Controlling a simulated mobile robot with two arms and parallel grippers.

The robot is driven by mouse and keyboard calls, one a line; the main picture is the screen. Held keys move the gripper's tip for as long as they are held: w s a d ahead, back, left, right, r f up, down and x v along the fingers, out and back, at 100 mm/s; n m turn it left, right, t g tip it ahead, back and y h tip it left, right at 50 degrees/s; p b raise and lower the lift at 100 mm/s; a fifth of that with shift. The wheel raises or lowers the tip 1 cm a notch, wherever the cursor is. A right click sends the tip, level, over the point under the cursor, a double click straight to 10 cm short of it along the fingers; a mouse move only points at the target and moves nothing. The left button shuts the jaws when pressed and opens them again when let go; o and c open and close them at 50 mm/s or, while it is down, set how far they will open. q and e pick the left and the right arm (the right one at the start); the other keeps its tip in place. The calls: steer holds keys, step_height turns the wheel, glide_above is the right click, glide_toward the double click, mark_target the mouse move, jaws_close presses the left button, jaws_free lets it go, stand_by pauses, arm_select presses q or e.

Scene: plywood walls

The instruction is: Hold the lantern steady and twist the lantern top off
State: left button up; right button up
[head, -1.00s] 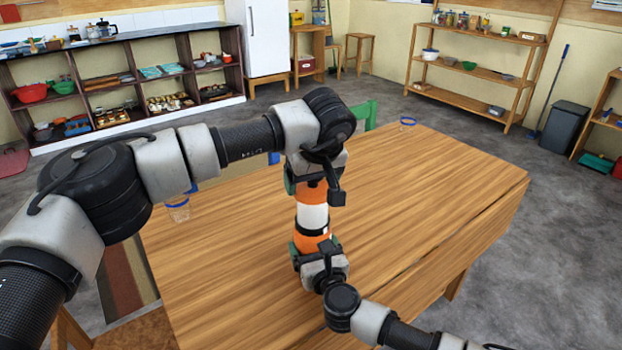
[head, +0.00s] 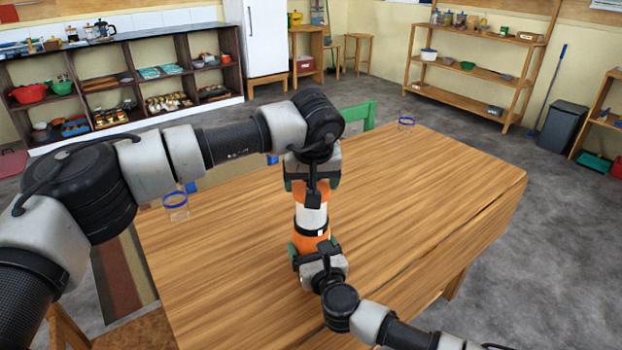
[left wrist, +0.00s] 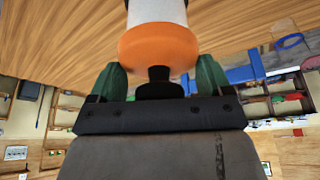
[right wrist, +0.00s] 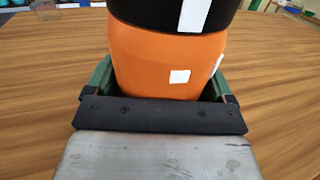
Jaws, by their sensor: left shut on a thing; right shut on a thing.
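The lantern stands upright on the table, with an orange lantern top (head: 299,193), a white middle (head: 313,216) and an orange lower body (head: 314,243). My left gripper (head: 312,183) reaches down from above and is shut on the lantern top. In the left wrist view the orange top (left wrist: 158,47) sits between its green fingers, with a black knob (left wrist: 160,83) at its centre. My right gripper (head: 313,249) comes from the near side and is shut on the lower body, which fills much of the right wrist view (right wrist: 165,60). The left gripper partly hides the top.
The wooden table (head: 420,200) is clear around the lantern. A clear blue-rimmed container (head: 176,207) stands at the table's left edge and another (head: 406,124) at the far edge. A green chair (head: 358,115) stands behind the table.

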steer(key=shift+d+f, duration=0.1)
steer(key=shift+f, duration=0.1)
arm_select(q)
steer(key=o, duration=0.9)
steer(key=v, duration=1.2)
arm_select(e)
steer(key=o, duration=1.1)
steer(key=shift+r, duration=0.1)
steer(key=shift+c, duration=0.2)
steer(key=v, duration=1.2)
